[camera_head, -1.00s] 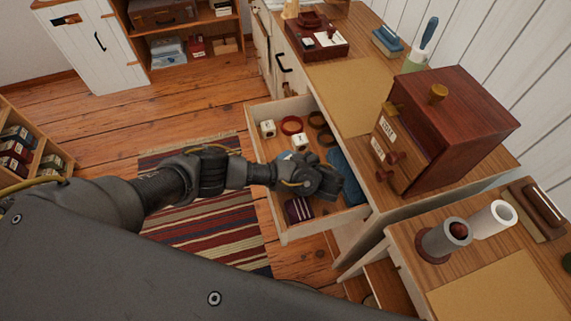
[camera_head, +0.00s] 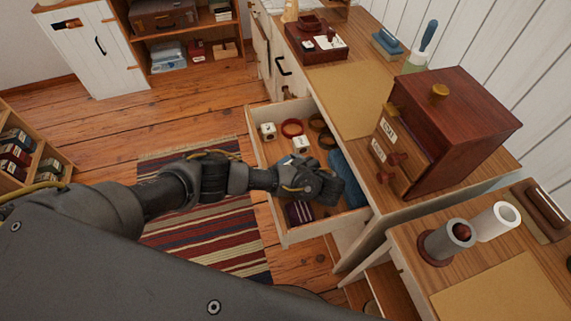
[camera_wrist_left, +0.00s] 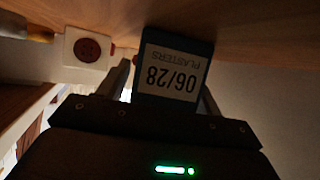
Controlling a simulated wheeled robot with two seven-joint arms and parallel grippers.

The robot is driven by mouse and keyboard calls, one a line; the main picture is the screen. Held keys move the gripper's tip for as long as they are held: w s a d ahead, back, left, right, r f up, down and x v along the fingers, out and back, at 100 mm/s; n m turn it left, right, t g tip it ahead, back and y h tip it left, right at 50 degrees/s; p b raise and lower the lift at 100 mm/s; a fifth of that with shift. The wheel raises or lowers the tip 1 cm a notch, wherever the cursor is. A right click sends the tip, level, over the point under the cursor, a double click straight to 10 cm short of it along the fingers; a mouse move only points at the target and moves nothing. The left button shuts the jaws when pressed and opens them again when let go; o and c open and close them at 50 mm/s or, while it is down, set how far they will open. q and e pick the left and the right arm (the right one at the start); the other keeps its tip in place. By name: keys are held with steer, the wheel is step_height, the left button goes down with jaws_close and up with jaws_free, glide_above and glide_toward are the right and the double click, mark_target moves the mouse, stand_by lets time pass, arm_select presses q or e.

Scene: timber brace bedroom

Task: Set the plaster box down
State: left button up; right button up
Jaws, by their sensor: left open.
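The plaster box (camera_wrist_left: 172,70), dark blue with a white label reading "06/28 PLASTERS" upside down, is in the left wrist view. It stands between the fingers of my left gripper (camera_wrist_left: 165,85), its far end against a wooden surface. My left gripper is open around it; whether either finger touches it I cannot tell. In the head view my left gripper (camera_head: 325,187) is down in the open drawer (camera_head: 320,229), and it hides the box there. My right gripper is not in view.
A white box with a red disc (camera_wrist_left: 88,48) is beside the fingers. A wooden cabinet (camera_head: 455,125) stands on the desktop.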

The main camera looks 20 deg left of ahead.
arm_select(q)
steer(key=shift+s+a+f, duration=0.2)
steer(key=shift+s+f, duration=0.1)
steer(key=shift+f, duration=0.25)
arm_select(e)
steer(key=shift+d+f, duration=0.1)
arm_select(q)
steer(key=shift+r, duration=0.15)
steer(key=shift+s+d+r+p, duration=0.25)
steer(key=shift+d+r+p, duration=0.3)
steer(key=shift+p, duration=0.1)
steer(key=shift+s+d+r+p, duration=0.2)
steer(key=shift+d+r+p, duration=0.3)
steer(key=shift+p, duration=0.1)
steer(key=p+v, duration=0.3)
steer(key=v, duration=0.1)
steer(key=shift+w+r, duration=0.1)
steer(key=shift+s+d+r+p, duration=0.1)
steer(key=shift+s+d+p, duration=0.1)
steer(key=shift+p, duration=0.15)
steer(key=shift+d, duration=0.1)
steer(key=shift+s+d, duration=0.1)
steer(key=shift+d, duration=0.05)
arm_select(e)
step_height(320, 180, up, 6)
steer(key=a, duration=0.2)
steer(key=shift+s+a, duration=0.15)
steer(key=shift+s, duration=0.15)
